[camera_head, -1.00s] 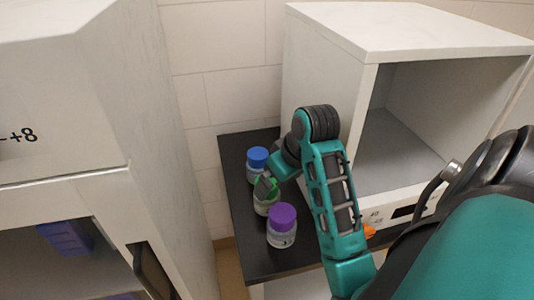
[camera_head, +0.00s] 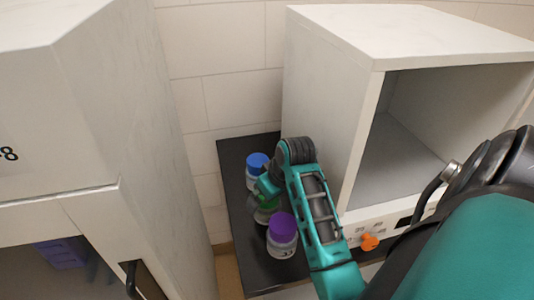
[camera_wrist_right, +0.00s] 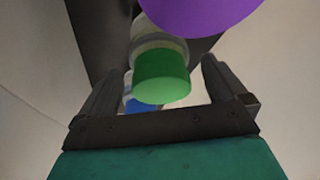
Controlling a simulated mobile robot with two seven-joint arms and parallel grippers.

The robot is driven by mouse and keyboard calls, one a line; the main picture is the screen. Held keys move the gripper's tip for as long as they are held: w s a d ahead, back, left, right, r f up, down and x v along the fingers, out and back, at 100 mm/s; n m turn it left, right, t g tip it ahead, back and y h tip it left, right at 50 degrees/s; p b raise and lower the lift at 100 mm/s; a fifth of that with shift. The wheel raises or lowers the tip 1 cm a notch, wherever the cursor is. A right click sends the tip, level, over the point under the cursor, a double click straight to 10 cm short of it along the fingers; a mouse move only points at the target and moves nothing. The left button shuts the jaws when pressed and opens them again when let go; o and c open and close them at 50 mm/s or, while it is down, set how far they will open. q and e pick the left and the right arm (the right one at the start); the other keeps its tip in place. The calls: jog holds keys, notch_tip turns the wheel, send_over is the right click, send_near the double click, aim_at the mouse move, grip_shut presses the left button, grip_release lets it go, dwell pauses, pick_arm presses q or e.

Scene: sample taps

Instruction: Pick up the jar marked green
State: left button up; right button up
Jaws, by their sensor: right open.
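The jar with the green lid (camera_head: 264,214) stands on a black shelf top, between the blue-lidded jar (camera_head: 257,164) and the purple-lidded jar (camera_head: 282,236). My right gripper (camera_head: 264,190) is over it and hides part of it. In the right wrist view the green lid (camera_wrist_right: 162,74) shows between the two spread fingers of my right gripper (camera_wrist_right: 161,68). The gripper is open and holds nothing; I cannot tell whether a finger touches the jar. My left gripper is not in view.
Another white cabinet (camera_head: 75,120) stands at the left.

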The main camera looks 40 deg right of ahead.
jog(key=shift+x, duration=1.9)
jog(key=shift+c, duration=0.4)
jog(key=c, duration=1)
jog(key=shift+c, duration=0.4)
jog(key=shift+w+r, duration=0.1)
jog(key=shift+r, duration=0.05)
